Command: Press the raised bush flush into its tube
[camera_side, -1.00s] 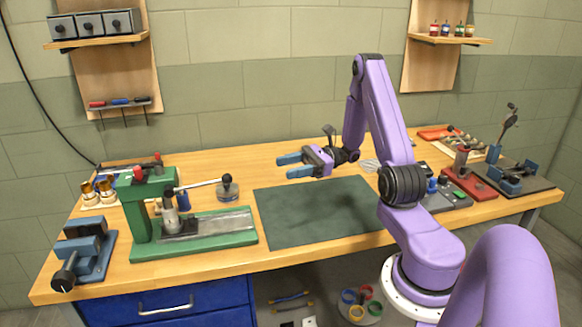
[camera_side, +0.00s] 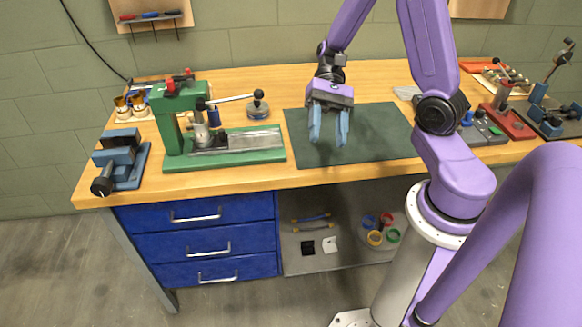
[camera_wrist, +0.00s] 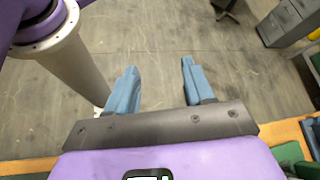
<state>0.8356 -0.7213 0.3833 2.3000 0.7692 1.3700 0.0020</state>
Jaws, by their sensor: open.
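A green press (camera_side: 176,118) with a long lever arm (camera_side: 232,99) ending in a black knob stands at the left of the bench. My gripper (camera_side: 328,138) is open and empty, to the right of the press and over the dark mat. Its blue fingers also show in the wrist view (camera_wrist: 159,80), apart, with floor beyond them.
A blue vise (camera_side: 121,160) sits left of the press. Brass parts (camera_side: 122,106) stand behind the vise. A dark blue cylinder (camera_side: 213,117) and a round grey item (camera_side: 258,107) stand near the lever. The dark green mat (camera_side: 380,138) is clear. Other fixtures (camera_side: 510,118) crowd the bench's right end.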

